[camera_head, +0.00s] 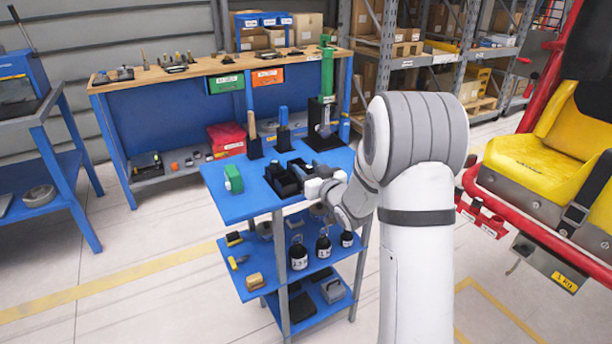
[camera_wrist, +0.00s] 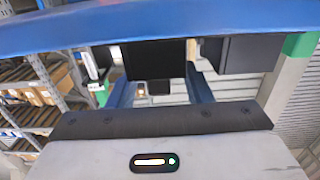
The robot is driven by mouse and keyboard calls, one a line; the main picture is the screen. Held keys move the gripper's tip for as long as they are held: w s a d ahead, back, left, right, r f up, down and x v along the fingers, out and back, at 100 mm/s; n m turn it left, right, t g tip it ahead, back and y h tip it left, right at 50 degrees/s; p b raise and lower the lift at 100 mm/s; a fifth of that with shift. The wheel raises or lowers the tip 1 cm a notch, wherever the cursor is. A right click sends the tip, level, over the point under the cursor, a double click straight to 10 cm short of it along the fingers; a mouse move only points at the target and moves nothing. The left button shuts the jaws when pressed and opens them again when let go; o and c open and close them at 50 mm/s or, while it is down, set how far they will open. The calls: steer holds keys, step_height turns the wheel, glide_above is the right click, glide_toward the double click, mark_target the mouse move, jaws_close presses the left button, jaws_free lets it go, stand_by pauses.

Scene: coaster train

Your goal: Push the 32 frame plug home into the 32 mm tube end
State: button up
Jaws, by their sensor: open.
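My gripper (camera_head: 303,173) is open at the black bins (camera_head: 280,184) on the top of the blue cart. Its fingers are small there and what lies between them cannot be made out. I cannot pick out the 32 frame plug in either view. Two small red cups with labels (camera_head: 476,204) are on the red tubular frame (camera_head: 515,235) at the right; I cannot tell which part is the 32 mm tube end.
The blue cart (camera_head: 232,206) also carries a green block (camera_head: 233,179) and upright tools in black holders (camera_head: 284,138). Dark bottles (camera_head: 298,256) stand on its middle shelf. A workbench (camera_head: 150,77) is behind. A yellow seat (camera_head: 545,160) is at the right. Floor is clear at the left front.

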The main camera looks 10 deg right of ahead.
mark_target(309, 167)
steer(key=shift+c, duration=0.5)
jaws_close()
steer(key=shift+r, duration=0.1)
step_height(309, 167, up, 10)
steer(key=shift+f+p, duration=0.1)
steer(key=shift+p, duration=0.5)
